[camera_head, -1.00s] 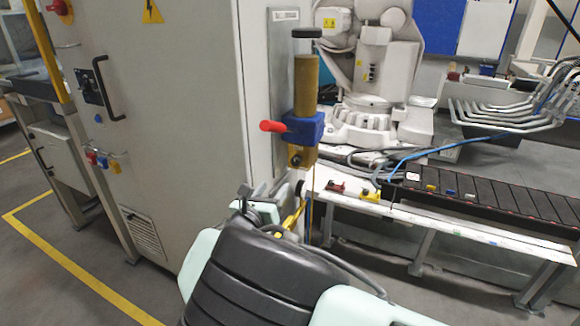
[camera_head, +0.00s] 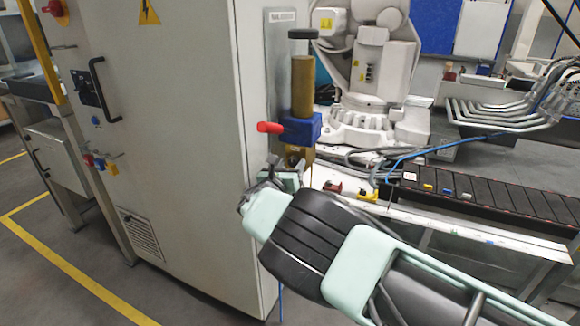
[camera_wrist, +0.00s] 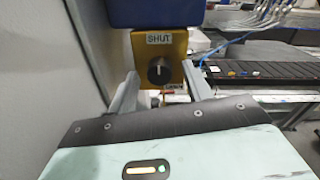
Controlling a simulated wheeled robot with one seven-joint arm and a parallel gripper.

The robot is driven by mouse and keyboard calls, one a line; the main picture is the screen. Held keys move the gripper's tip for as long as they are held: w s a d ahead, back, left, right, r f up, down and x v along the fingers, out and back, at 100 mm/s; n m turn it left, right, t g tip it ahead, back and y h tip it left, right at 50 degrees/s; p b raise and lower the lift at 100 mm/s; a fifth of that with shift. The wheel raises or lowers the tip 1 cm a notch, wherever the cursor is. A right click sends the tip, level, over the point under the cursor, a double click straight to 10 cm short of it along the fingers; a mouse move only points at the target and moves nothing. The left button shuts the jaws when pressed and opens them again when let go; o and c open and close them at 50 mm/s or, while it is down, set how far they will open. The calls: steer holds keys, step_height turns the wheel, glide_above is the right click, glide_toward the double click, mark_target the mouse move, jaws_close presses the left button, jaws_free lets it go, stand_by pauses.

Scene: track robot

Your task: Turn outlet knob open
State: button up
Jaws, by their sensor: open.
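The outlet knob (camera_wrist: 158,71) is a round black knob on a yellow block (camera_wrist: 180,72) in the wrist view. A "SHUT" label (camera_wrist: 160,39) is above it, and a small label (camera_wrist: 172,87) is at lower right, too small to read surely. The knob's pale mark seems to point up. My gripper (camera_wrist: 161,80) is open, its grey fingers on either side of the knob in the picture; contact cannot be told. In the head view my gripper (camera_head: 276,178) is just below the yellow block (camera_head: 300,153), partly hidden by my wrist.
A grey cabinet (camera_head: 185,130) stands close on the left. A conveyor (camera_head: 480,200) lies to the right.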

steer(key=c, duration=1)
steer(key=shift+m+b, duration=0.3)
steer(key=m+b, duration=0.3)
steer(key=shift+f+m, duration=0.2)
steer(key=shift+m, duration=0.1)
steer(key=m+b, duration=0.4)
steer(key=shift+m, duration=0.3)
steer(key=m+b, duration=0.5)
steer(key=b, duration=0.1)
steer(key=shift+f+m+h, duration=0.15)
steer(key=shift+m+h, duration=0.15)
steer(key=shift+h, duration=0.1)
steer(key=m+b, duration=0.3)
steer(key=b, duration=0.1)
steer(key=shift+r+m, duration=0.2)
steer(key=shift+m, duration=0.2)
steer(key=shift+b, duration=0.35)
